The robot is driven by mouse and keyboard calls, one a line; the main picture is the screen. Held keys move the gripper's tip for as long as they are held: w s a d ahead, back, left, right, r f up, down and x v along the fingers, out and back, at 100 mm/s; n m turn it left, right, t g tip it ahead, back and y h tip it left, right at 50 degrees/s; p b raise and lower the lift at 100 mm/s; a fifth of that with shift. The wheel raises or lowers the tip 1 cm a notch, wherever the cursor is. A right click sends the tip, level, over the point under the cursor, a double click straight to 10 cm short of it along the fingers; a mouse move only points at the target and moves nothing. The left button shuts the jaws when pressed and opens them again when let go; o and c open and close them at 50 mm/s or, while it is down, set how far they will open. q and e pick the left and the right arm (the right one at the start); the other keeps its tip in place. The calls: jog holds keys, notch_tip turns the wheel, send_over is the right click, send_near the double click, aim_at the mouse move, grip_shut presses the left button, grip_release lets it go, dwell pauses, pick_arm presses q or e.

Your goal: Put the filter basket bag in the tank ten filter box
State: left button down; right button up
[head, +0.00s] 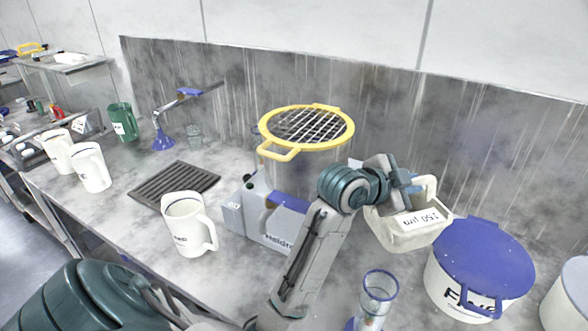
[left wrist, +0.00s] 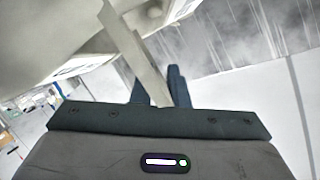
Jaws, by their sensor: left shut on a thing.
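The filter basket bag (head: 408,234) is a cream, box-shaped basket with a strap handle and a "150 µm" label. It hangs in the air over the bench in the head view, left of a blue-lidded bucket. My left gripper (head: 408,188) is shut on its handle. In the left wrist view, the cream strap (left wrist: 143,62) runs between the dark fingers (left wrist: 160,88), and the bag (left wrist: 55,30) fills the upper left. I cannot identify a tank ten filter box in either view. My right gripper is not in view.
A yellow-rimmed sieve (head: 303,149) sits on a steel vessel. A white bucket with a blue lid (head: 484,256), a glass cylinder (head: 376,299), a white jug (head: 185,228) and a dark ribbed mat (head: 174,187) stand on the bench. A splash wall (head: 460,130) rises behind.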

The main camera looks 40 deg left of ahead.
pick_arm(q)
notch_tip(320, 180, down, 18)
jog(key=p, duration=0.4)
dwell(0.3)
jog(key=shift+f, duration=0.2)
jog(key=c, duration=1.4)
grip_release()
jog(key=shift+r, duration=0.2)
